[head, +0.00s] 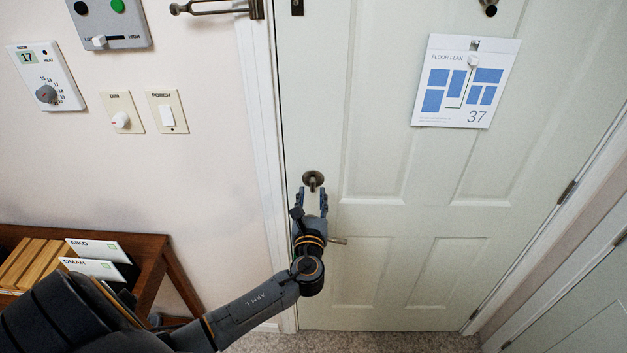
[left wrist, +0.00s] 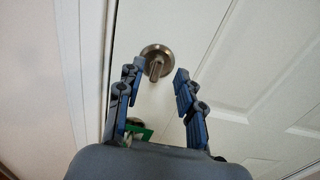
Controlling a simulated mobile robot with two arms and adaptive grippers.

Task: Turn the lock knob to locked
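The lock knob (head: 313,181) is a round metal rose with a thumb turn on the white door, near its left edge. In the left wrist view the lock knob (left wrist: 156,63) shows just beyond the fingertips, its turn piece pointing roughly up and down. My left gripper (head: 311,192) is just below the knob in the head view. In the left wrist view my left gripper (left wrist: 158,80) is open, its two fingers apart on either side of the turn piece. I cannot tell whether they touch it. My right gripper is not in view.
A door lever (head: 338,240) is below the knob, partly hidden by my left arm. A floor plan sheet (head: 466,82) hangs on the door. Wall switches (head: 167,112) and a thermostat (head: 46,76) are at left. A wooden table (head: 150,262) with card holders stands at lower left.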

